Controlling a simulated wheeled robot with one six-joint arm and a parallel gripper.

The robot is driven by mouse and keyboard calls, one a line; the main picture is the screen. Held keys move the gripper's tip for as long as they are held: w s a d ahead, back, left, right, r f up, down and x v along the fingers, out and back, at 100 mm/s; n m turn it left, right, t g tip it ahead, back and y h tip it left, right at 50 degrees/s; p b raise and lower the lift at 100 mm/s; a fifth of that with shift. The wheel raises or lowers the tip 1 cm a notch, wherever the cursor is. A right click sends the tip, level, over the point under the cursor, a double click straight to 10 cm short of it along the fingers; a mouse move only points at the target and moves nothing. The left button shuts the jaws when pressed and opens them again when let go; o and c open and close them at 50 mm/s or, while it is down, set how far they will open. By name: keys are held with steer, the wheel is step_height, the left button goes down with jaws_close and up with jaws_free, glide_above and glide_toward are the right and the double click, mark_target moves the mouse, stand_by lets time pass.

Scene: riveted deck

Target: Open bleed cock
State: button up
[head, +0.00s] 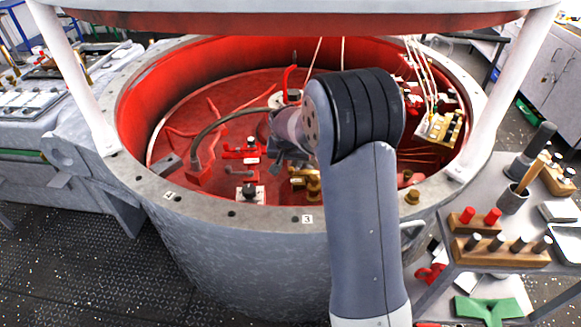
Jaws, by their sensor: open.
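My arm reaches over the rim of a round grey tank (270,218) with a red inside. My gripper (276,160) points down into the tank, left of my arm's dark joint; it is open, small in view and partly hidden by my wrist. Several fittings lie near it. A red-handled fitting (240,153) is just left of it. A black knob on a pale plate (249,192) is below left. A brass fitting (305,182) is to the right, partly behind my arm. An upright curved red lever (290,80) stands behind. I cannot tell which is the bleed cock.
A thick dark hose (213,128) arches left of my gripper. White posts (75,75) hold a red-edged lid (290,20) above the tank. A brass-topped block (440,128) sits at the right inside. A tool bench (505,270) stands at right. Open floor (90,265) lies front left.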

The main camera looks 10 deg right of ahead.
mark_target(291, 169)
steer(key=shift+x, duration=2.5)
steer(key=shift+c, duration=0.4)
jaws_close()
